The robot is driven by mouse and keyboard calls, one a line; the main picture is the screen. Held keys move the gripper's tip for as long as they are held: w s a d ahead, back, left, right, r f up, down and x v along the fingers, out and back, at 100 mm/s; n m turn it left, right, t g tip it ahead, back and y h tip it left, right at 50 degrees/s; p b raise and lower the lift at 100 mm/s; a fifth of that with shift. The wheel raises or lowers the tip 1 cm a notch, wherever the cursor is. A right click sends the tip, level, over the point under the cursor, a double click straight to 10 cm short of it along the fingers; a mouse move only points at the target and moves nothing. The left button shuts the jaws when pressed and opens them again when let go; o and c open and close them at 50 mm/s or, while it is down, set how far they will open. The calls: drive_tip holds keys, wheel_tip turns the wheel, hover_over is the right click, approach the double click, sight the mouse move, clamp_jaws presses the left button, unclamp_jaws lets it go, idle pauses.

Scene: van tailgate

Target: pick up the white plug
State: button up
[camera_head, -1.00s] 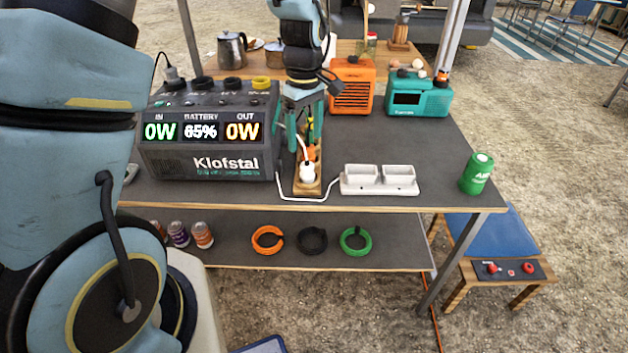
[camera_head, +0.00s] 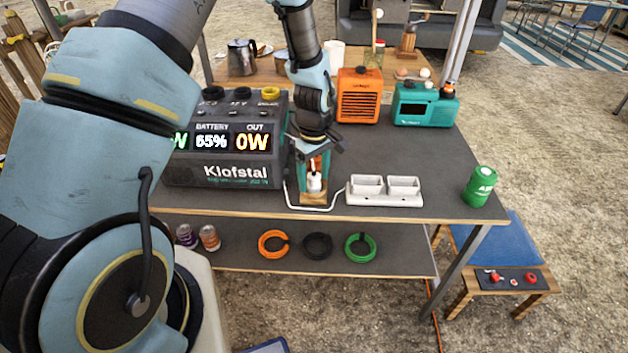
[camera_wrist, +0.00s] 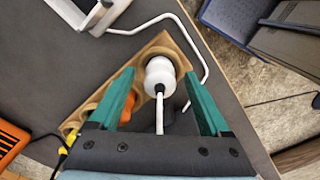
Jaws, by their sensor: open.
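The white plug (camera_head: 314,183) stands upright at the near end of a wooden holder (camera_head: 312,205) on the dark table. In the wrist view the white plug (camera_wrist: 160,70) is seen from above, with its white cord running toward my palm. My gripper (camera_head: 314,174) is low over the holder and open. In the wrist view my gripper (camera_wrist: 159,77) has one green finger on each side of the plug, with gaps visible. The holder (camera_wrist: 177,42) shows round holes; its far part is partly hidden by my gripper.
The Klofstal power station (camera_head: 228,150) stands close on the left. A white double-socket unit (camera_head: 384,190) lies to the right, joined to a white cable.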

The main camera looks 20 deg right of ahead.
drive_tip(key=shift+c, duration=0.2)
clamp_jaws()
idle(0.4)
